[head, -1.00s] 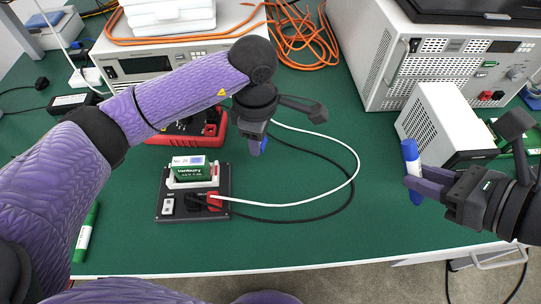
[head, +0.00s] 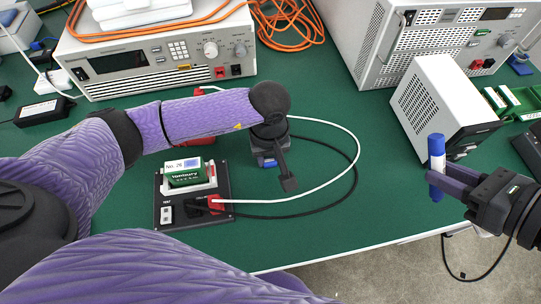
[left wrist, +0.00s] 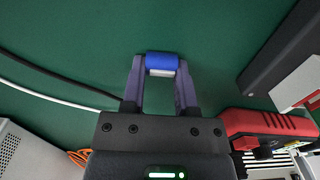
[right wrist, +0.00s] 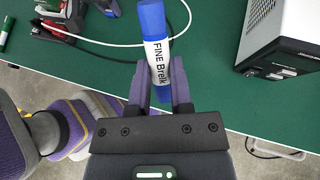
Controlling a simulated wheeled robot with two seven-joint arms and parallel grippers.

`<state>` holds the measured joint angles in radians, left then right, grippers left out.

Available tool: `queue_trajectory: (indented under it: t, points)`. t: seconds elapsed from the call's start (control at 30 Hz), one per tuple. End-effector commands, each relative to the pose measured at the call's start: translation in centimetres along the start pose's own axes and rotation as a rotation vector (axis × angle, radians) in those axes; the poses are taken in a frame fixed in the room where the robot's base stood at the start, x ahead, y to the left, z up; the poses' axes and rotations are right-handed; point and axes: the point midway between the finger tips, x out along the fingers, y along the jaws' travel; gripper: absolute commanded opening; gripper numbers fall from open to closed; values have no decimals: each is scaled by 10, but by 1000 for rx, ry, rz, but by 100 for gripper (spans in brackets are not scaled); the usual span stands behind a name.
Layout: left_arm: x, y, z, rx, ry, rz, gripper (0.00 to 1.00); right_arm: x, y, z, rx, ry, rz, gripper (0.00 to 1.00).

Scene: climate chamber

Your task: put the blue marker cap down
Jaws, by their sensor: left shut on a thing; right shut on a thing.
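The blue marker cap (left wrist: 162,62) is held between the two fingertips of my left gripper (left wrist: 161,75), over the green table. In the head view my left gripper (head: 268,160) points down between the test fixture and the cables, low near the table; its fingers mostly hide the cap. Whether the cap touches the table I cannot tell. My right gripper (head: 450,180) is shut on the blue marker (head: 437,165), held upright near the front edge. The right wrist view shows the marker (right wrist: 155,45) with a white label and a blue upper end.
A grey power unit (head: 440,105) stands at right. Green table (head: 300,240) is bare near the front.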

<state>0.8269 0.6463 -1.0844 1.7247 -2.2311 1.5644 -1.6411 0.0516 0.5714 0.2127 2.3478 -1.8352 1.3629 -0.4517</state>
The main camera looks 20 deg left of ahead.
Motion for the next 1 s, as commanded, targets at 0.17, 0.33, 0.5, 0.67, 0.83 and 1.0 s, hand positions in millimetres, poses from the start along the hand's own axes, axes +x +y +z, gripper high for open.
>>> queue_trajectory:
  t: [0.17,0.33,0.5,0.67,0.83,1.0]
  points:
    - [-2,0,0,-1,2,1,0,-1,0,1,-1,-1,-1,0]
    - [0,0,0,-2,2,1,52,0,0,-1,0,0,0,0]
    - [0,0,0,-2,2,1,72,0,0,-1,0,0,0,0]
    - [0,0,0,-2,2,1,72,0,0,-1,0,0,0,0]
    - [-23,0,-1,-2,5,3,72,-8,1,12,-5,-5,-3,0]
    - [-75,0,-1,-2,8,5,72,-21,3,32,-14,-12,-8,0]
